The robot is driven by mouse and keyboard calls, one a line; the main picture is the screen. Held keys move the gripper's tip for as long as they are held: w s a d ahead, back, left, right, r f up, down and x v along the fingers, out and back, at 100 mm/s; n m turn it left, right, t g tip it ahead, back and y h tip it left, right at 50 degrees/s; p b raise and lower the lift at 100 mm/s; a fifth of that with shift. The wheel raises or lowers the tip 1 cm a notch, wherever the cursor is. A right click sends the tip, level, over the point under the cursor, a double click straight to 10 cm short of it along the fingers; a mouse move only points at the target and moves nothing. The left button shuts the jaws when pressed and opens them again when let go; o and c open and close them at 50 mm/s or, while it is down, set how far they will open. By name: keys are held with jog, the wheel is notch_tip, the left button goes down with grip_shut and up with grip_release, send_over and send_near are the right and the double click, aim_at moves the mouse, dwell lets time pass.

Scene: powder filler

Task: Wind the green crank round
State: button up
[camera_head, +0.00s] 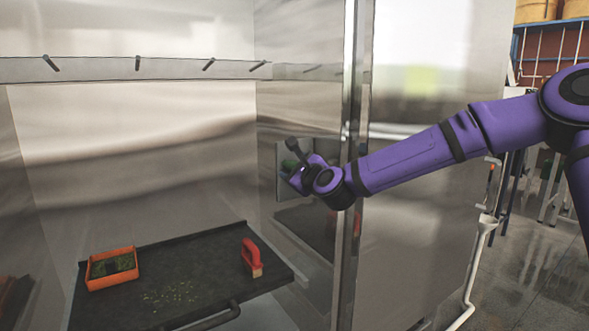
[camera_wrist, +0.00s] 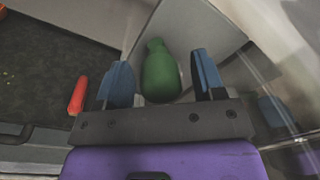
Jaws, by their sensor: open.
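The green crank (camera_wrist: 160,72) shows in the wrist view as a rounded green handle between the two blue-padded fingers of my gripper (camera_wrist: 165,80). The fingers are apart, with a gap visible on the left side of the handle; contact on the right is hard to tell. In the head view a small part of the green crank (camera_head: 288,164) shows beside my gripper (camera_head: 294,172), at a panel on the cabinet's right inner wall. My purple arm reaches in from the right, and the wrist hides most of the crank's mount.
A dark shelf (camera_head: 200,262) below holds an orange tray (camera_head: 110,268) with green contents, a red-handled brush (camera_head: 251,257) and scattered crumbs. A metal post (camera_head: 350,240) stands close by my wrist. A rail with several dark pegs (camera_head: 137,63) crosses the back.

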jog(key=c, duration=0.9)
jog(key=shift+a+n, duration=0.1)
jog(key=shift+n, duration=0.2)
